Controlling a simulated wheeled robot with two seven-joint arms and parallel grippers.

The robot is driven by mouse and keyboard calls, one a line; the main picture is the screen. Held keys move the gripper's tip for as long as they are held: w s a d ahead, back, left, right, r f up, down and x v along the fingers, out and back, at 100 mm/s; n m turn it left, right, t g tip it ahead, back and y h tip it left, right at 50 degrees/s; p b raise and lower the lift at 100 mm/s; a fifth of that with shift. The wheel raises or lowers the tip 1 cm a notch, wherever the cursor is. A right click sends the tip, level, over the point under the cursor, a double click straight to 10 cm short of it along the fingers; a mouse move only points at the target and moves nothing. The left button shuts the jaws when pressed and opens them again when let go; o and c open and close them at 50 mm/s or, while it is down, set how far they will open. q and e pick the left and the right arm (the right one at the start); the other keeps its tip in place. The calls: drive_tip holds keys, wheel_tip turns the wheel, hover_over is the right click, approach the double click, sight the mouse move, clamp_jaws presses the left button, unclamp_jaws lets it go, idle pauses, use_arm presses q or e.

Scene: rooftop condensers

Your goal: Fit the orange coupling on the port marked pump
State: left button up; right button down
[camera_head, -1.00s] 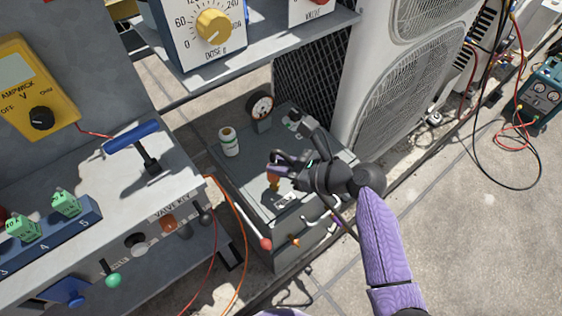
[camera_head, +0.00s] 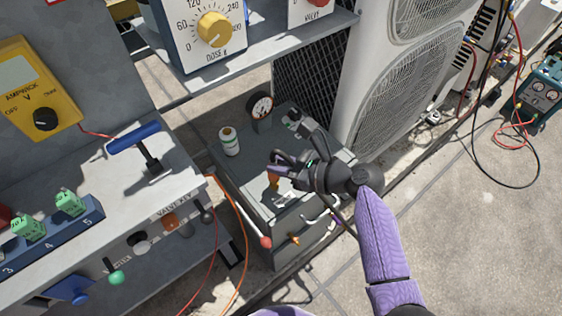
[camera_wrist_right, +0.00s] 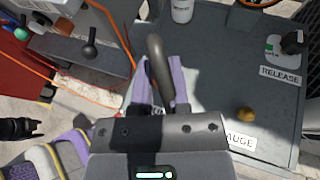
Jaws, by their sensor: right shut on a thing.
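My right gripper (camera_head: 276,170) is over the grey box (camera_head: 232,182) and shut on the orange coupling (camera_head: 273,181), which shows below its fingertips. The coupling is upright or nearly so, close above the box top; contact is unclear. A pale label (camera_head: 285,197) beside the coupling is unreadable, so I cannot tell which port is the pump. My left gripper (camera_wrist_right: 30,128) shows black and empty at the left edge of the wrist view, fingers apart.
A red-tipped lever (camera_head: 264,242) is at the front. A console (camera_head: 60,200) stands left, condensers (camera_head: 400,90) behind.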

use_arm(q)
drive_tip(key=shift+w+f, duration=0.1)
drive_tip(key=shift+w, duration=0.1)
use_arm(e)
drive_tip(key=shift+f, duration=0.2)
use_arm(q)
drive_tip(key=shift+w+f, duration=0.15)
drive_tip(key=shift+w, duration=0.1)
use_arm(e)
drive_tip(key=shift+f, duration=0.25)
use_arm(q)
drive_tip(key=shift+s+f+b, duration=0.15)
drive_tip(key=shift+s+b, duration=0.05)
drive_tip(key=shift+b, duration=0.15)
use_arm(e)
drive_tip(key=shift+f, duration=0.35)
use_arm(q)
drive_tip(key=shift+s, duration=0.4)
drive_tip(key=shift+w, duration=0.2)
use_arm(e)
drive_tip(key=shift+f, duration=0.1)
use_arm(q)
drive_tip(key=shift+w+f, duration=0.1)
drive_tip(key=shift+w, duration=0.25)
use_arm(e)
drive_tip(key=shift+f, duration=0.15)
use_arm(q)
drive_tip(key=shift+s, duration=0.25)
use_arm(e)
drive_tip(key=shift+f, duration=0.25)
